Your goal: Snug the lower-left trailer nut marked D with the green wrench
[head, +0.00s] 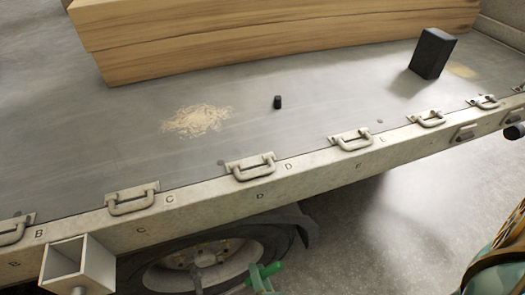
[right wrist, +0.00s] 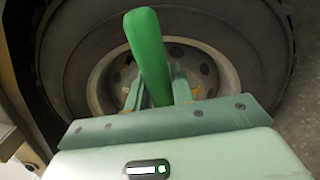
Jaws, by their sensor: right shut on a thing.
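The green wrench (head: 264,271) shows at the bottom of the head view, in front of the wheel's right side. In the right wrist view its green handle (right wrist: 148,50) rises between the fingers of my right gripper (right wrist: 158,92), which is shut on it. My right gripper (head: 262,284) is only partly visible in the head view. The wheel hub (head: 195,258) has several nuts; some (right wrist: 176,51) show in the right wrist view. No letter on any nut can be read, so I cannot tell which is D. The wrench's working end is hidden. My left gripper is not in view.
The trailer's pale side rail (head: 325,166) carries letters and several handles (head: 250,166) above the wheel. A square metal bracket (head: 77,268) juts out at lower left. Timber (head: 280,38), a black block (head: 432,53) and a small black cylinder (head: 277,102) lie on the deck.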

